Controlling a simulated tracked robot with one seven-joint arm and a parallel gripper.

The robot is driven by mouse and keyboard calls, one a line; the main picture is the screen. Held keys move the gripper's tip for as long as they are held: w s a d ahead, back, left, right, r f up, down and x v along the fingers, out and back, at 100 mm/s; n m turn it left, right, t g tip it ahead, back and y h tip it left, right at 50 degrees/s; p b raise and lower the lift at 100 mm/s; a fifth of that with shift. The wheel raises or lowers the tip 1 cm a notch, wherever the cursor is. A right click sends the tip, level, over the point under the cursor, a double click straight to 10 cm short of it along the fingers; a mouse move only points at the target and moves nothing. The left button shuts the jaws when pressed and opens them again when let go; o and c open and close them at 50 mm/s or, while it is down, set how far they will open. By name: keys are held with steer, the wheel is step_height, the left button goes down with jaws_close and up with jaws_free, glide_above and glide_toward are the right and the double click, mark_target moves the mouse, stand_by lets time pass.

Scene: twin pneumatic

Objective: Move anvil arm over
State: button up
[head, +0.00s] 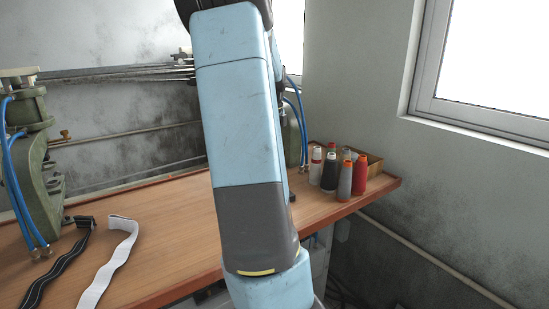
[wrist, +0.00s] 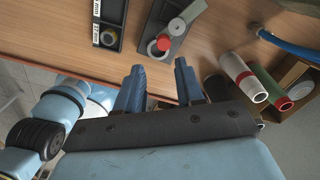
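A green pneumatic machine (head: 38,165) with blue hoses stands at the left of the wooden table in the head view. Part of a second machine with blue hoses (head: 297,105) shows behind my arm, which hides most of it. I cannot pick out the anvil arm for certain in either view. In the wrist view my gripper (wrist: 158,70) has its two blue-grey fingers apart, with nothing held between them. It is near the table's edge, close to a dark tray (wrist: 182,42). My gripper is not visible in the head view.
Black and white straps (head: 110,262) lie at the left. A labelled dark tray (wrist: 121,18) and a blue hose (wrist: 290,46) show in the wrist view. Bare table lies between the trays and hose.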

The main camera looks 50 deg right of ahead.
steer(key=shift+a+r, duration=0.15)
steer(key=shift+r, duration=1.4)
